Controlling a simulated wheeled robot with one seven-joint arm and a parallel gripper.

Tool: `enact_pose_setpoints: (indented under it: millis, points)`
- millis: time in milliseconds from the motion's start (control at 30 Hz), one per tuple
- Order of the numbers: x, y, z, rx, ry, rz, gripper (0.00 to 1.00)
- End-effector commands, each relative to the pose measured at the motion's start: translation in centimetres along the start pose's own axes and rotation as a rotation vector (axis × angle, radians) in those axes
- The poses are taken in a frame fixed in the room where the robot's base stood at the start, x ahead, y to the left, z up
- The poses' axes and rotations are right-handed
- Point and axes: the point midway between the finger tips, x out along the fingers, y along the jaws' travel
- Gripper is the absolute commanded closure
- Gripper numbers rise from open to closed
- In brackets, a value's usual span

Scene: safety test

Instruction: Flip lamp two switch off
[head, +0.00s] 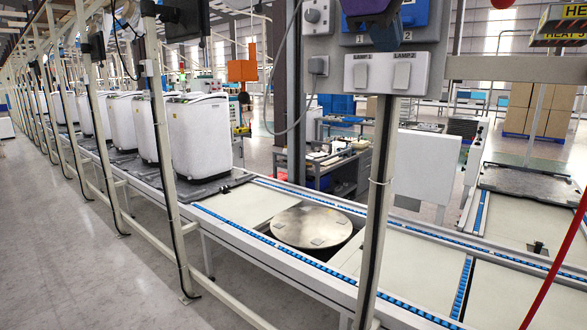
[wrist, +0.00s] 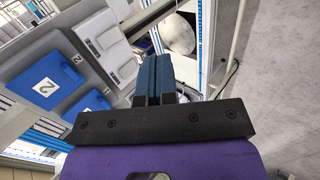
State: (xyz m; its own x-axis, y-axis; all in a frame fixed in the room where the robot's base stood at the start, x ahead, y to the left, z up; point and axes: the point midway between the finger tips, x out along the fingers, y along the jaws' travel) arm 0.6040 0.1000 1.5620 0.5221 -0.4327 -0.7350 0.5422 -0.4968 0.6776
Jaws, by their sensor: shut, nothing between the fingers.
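A white plate (head: 386,73) with two grey rocker switches is fixed to the grey panel on the post in the head view. The left switch (head: 361,76) is under the lamp 1 label, and the lamp two switch (head: 402,76) is at the right. I cannot tell which way either is tipped. The plate also shows at upper left in the wrist view (wrist: 116,52). My gripper (head: 385,38) is in front of the panel, above the plate in the head picture. In the wrist view its dark blue fingers (wrist: 154,77) are together and empty, apart from the switches in the picture.
Blue numbered units (head: 414,14) are above the plate. A grey post (head: 377,200) carries the panel. A conveyor with a round metal plate (head: 311,228) runs below, and white washing machines (head: 200,135) stand at left. A red bar (head: 562,255) crosses the lower right.

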Motion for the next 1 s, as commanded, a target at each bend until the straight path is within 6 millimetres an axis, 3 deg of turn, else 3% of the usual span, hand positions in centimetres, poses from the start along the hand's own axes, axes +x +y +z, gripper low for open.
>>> enact_pose_setpoints:
  millis: [267, 367, 500, 700, 900, 1000]
  points:
    - [4.3, -1.4, 6.0, 0.123, 0.001, -0.115, 1.0]
    - [6.4, -2.8, 9.3, 0.206, 0.005, -0.18, 1.0]
    - [9.7, -6.1, 14.7, 0.375, 0.016, -0.285, 1.0]
    - [13.4, -12.0, 20.9, 0.659, 0.046, -0.407, 1.0]
    - [15.7, -16.4, 24.1, 0.872, 0.07, -0.471, 1.0]
    - [16.2, -17.4, 24.7, 0.922, 0.077, -0.483, 1.0]
